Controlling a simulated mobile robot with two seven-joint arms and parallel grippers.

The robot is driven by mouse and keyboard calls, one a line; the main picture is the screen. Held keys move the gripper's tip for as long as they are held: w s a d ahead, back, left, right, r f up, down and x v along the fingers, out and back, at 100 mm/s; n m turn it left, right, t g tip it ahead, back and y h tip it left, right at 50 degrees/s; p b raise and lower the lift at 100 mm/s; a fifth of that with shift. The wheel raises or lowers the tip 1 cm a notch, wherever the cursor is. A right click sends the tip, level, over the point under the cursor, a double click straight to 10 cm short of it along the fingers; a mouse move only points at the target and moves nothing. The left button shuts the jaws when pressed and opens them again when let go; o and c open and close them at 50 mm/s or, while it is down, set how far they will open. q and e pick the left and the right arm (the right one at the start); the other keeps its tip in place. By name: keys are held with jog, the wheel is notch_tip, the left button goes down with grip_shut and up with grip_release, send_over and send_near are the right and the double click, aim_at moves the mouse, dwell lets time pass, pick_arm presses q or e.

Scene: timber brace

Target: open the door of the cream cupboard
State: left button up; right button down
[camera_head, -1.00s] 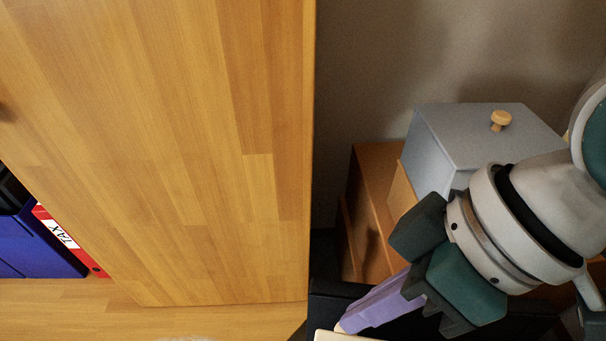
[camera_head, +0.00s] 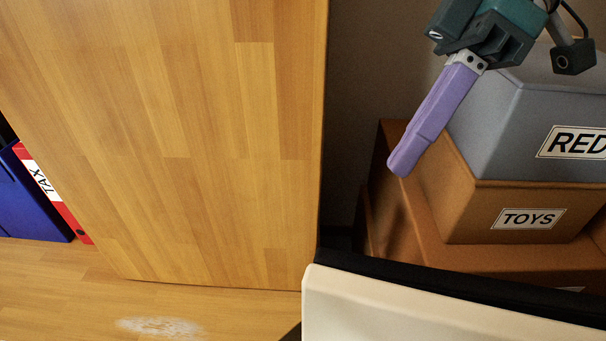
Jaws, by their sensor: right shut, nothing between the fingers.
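A large wood-grain panel (camera_head: 190,150) fills the left half of the head view; I cannot tell whether it is a door or a side. A cream surface (camera_head: 450,318) with a black edge shows at the lower right; I cannot tell whether it belongs to the cream cupboard. No handle shows. My right gripper (camera_head: 403,165) is at the upper right, its purple fingers shut and empty, pointing down and left. It is right of the panel's edge, apart from it, and in front of the boxes. My left gripper is not in view.
A grey-blue box (camera_head: 500,125) labelled RED stands on a brown box (camera_head: 465,205) labelled TOYS, with more brown boxes below. A blue binder (camera_head: 35,205) and a red TAX binder (camera_head: 67,213) stand left of the panel. A wooden surface (camera_head: 70,290) with a whitish patch lies below.

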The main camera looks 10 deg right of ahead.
aim_at(340, 273)
jog(key=shift+s+a+f+b, duration=0.3)
jog(key=shift+s+a+f, duration=0.6)
jog(key=shift+a+f, duration=0.4)
jog(key=shift+s+a+f+b, duration=0.35)
jog(key=shift+s+a+f, duration=0.6)
jog(key=shift+a+f, duration=0.35)
jog(key=shift+s+a+f+b, duration=0.3)
jog(key=shift+s+a+f, duration=0.6)
jog(key=shift+a+f, duration=0.4)
